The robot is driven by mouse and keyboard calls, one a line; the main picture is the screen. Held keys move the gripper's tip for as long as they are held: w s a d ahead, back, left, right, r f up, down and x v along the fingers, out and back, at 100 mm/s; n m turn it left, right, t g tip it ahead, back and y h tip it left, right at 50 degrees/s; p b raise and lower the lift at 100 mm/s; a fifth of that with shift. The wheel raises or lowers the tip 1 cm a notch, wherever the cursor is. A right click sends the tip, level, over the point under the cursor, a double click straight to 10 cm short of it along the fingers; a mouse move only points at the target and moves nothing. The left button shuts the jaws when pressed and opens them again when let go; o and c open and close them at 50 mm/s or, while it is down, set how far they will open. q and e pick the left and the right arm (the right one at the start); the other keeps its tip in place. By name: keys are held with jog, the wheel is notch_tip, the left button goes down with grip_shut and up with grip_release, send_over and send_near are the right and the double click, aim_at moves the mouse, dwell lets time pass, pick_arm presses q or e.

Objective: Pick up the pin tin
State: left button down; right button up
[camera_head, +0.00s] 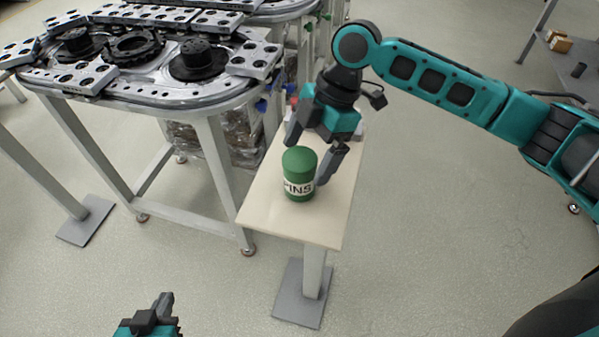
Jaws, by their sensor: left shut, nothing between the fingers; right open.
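The pin tin (299,172) is a green cylinder with a white label reading "PINS". It stands upright on a small cream-topped table (322,225). My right gripper (308,164) reaches in from the right and points down at the tin. Its fingers are spread, one at the tin's upper left and one along its right side. I cannot tell whether either finger touches the tin. My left gripper (166,302) is shut and empty at the bottom edge of the view, low and well away from the tin.
A metal ring track (150,92) on a white frame, with black round parts and drilled plates, stands to the left, close to the small table. A dark object partly shows behind my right gripper. A shelf with small boxes (560,43) is at the far right.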

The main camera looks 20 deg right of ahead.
send_over(287, 196)
jog(key=d, duration=0.2)
jog(key=f, duration=0.5)
jog(key=shift+w, duration=0.3)
pick_arm(q)
jog(key=shift+w+d+r, duration=0.1)
jog(key=shift+w, duration=0.3)
pick_arm(e)
jog(key=shift+c, duration=0.2)
pick_arm(q)
jog(key=shift+s, duration=0.2)
pick_arm(e)
jog(key=shift+d, duration=0.1)
jog(key=c, duration=1.1)
jog(key=shift+r, duration=0.1)
